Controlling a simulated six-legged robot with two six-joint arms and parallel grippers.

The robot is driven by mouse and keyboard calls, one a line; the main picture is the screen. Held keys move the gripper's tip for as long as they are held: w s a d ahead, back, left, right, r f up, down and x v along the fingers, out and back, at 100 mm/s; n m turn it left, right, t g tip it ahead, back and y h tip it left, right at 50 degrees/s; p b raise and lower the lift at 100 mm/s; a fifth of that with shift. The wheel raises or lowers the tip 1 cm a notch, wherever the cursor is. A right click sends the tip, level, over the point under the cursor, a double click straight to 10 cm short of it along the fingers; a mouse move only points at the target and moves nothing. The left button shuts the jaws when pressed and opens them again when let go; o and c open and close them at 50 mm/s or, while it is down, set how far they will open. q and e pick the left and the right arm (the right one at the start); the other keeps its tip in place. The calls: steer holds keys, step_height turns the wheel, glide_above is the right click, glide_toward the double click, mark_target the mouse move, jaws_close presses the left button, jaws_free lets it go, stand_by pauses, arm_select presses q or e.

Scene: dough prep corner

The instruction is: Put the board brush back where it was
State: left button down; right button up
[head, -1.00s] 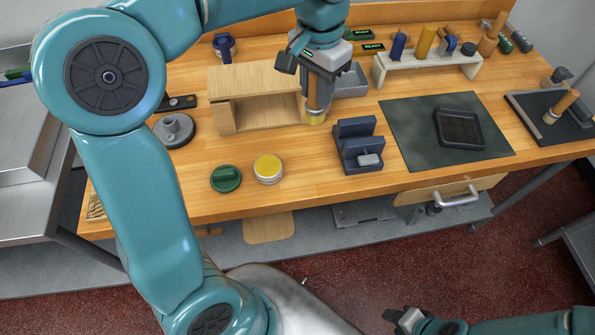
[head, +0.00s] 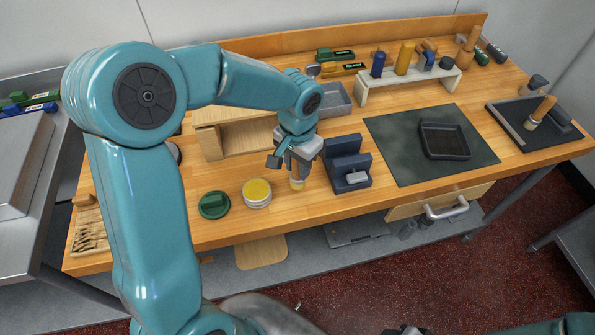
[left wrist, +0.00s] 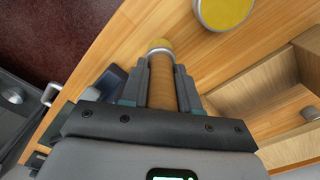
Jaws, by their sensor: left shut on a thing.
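The board brush, as I take it, is a wooden-handled tool with a pale metal ring and a yellow end (head: 297,184). My left gripper (head: 290,163) is shut on its handle and holds it upright, yellow end down, just left of the dark blue stepped block (head: 345,158). The handle also shows between the fingers in the left wrist view (left wrist: 161,80). I cannot tell whether its end touches the bench. My right gripper (head: 405,331) shows only as a dark sliver at the bottom edge of the head view.
A yellow-topped tin (head: 257,193) and a green lidded thing (head: 214,205) stand left of the brush. An open wooden box (head: 245,137) is behind. Right are a dark mat (head: 395,160) with a black tray (head: 445,140), and a pale rack (head: 410,85) behind it.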

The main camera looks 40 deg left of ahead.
mark_target(297, 174)
arm_select(q)
step_height(297, 174, down, 3)
steer(key=shift+f, duration=0.15)
steer(key=shift+s+f, duration=0.1)
steer(key=shift+f, duration=0.05)
steer(key=c, duration=0.8)
jaws_free()
steer(key=shift+c, duration=0.2)
step_height(297, 174, up, 12)
steer(key=shift+r, duration=0.25)
